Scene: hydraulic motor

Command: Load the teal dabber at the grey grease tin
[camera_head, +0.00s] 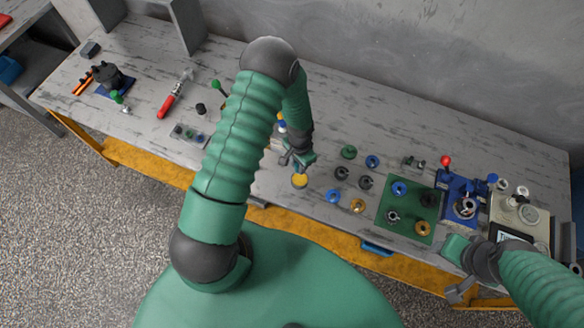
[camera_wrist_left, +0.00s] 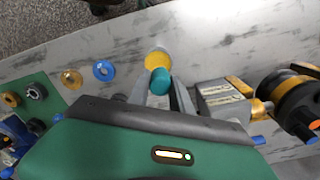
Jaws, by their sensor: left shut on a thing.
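The grey grease tin (camera_head: 300,182) holds yellow grease and stands near the front edge of the bench. It also shows in the left wrist view (camera_wrist_left: 157,49), just beyond my fingertips. My left gripper (camera_head: 292,160) is just behind the tin in the head view. It is shut on the teal dabber (camera_wrist_left: 161,82), whose round teal end overlaps the near edge of the tin in the left wrist view. I cannot tell whether it touches the grease. The dabber's handle is hidden by my gripper. My right gripper (camera_head: 452,272) is at the lower right; its finger gap is unclear.
Several rings and small parts lie right of the tin, among them a blue ring (camera_head: 333,196). A green mat (camera_head: 408,213) and a blue fixture (camera_head: 460,190) are farther right. A black and orange device (camera_wrist_left: 290,100) is close to my left gripper in the wrist view.

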